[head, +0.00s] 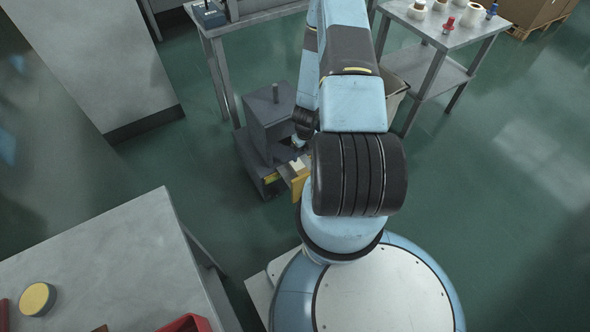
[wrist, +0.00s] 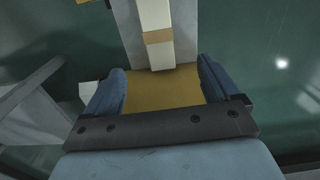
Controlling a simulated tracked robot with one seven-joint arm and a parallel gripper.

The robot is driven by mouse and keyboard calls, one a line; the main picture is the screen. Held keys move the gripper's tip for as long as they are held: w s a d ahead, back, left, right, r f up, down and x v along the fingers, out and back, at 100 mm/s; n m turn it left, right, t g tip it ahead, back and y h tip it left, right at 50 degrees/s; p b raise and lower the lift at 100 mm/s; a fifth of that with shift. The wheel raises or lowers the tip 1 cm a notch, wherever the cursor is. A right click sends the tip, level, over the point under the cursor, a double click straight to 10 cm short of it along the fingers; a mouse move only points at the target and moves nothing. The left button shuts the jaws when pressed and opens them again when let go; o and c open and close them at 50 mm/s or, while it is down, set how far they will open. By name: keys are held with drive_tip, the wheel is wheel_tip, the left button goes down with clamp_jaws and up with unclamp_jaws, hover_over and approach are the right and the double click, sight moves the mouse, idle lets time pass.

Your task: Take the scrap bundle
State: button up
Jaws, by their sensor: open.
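A cream bundle with a tan band (wrist: 157,36), which looks like the scrap bundle, lies ahead of my gripper (wrist: 165,82) in the wrist view. Its near end sits just at the opening between the two blue fingers, over a yellow surface (wrist: 165,94). The fingers are apart, one on each side, and I see no contact with the bundle. In the head view a small cream piece, probably the same bundle (head: 297,165), shows beside the dark machine, partly hidden by my arm. My gripper is mostly hidden there.
The dark grey machine (head: 268,118) stands on the floor by my arm. A grey table (head: 110,265) with a yellow round piece (head: 38,299) is at lower left. A table with spools (head: 447,28) is at upper right. Green floor at right is clear.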

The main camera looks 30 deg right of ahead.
drive_tip(key=f, duration=0.2)
hover_over(303, 172)
wheel_tip(303, 172, down, 7)
drive_tip(key=shift+w+a+r, duration=0.1)
drive_tip(key=shift+w+r, duration=0.05)
drive_tip(key=shift+f, duration=3.1)
drive_tip(key=c, duration=1.3)
